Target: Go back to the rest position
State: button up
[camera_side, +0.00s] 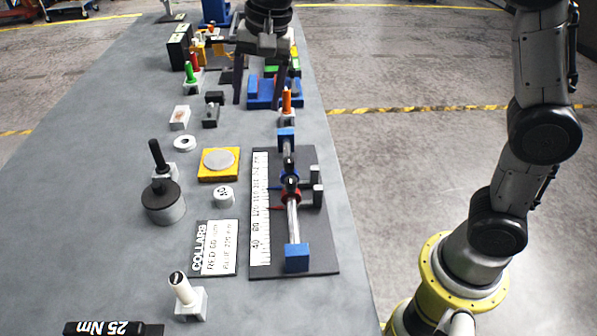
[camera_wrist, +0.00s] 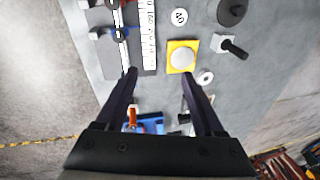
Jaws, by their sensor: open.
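My gripper (camera_side: 240,88) hangs above the far part of the grey table, with its two dark fingers pointing down and spread apart. In the wrist view my gripper (camera_wrist: 161,78) is open, with nothing between the fingertips. Beyond the fingertips, the yellow block with a grey disc (camera_wrist: 182,57) lies on the table below. The collar fixture (camera_side: 292,222) on its dark board, with a scale, a rod, and blue and red collars, stands nearer the side camera, apart from my gripper.
An orange-handled tool (camera_side: 287,101) stands by a blue holder (camera_side: 262,92) near my gripper. A black knobbed weight (camera_side: 163,201), a white ring (camera_side: 185,143), a white-handled tool (camera_side: 181,288) and a COLLARS card (camera_side: 215,248) are on the table. The table's left side is clear.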

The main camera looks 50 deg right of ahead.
jog(key=s+d+r+n+t, duration=0.1)
jog(key=s+d+r, duration=0.1)
jog(key=s+d, duration=0.45)
jog(key=s+d+r+n+t, duration=0.2)
jog(key=s+d, duration=0.1)
jog(key=s, duration=0.7)
jog(key=s+d+f+n, duration=0.1)
jog(key=s+f+n, duration=0.6)
jog(key=s+f, duration=0.1)
jog(key=shift+s+d+f+h, duration=0.15)
jog(key=shift+s+f+h, duration=0.2)
jog(key=shift+s, duration=0.35)
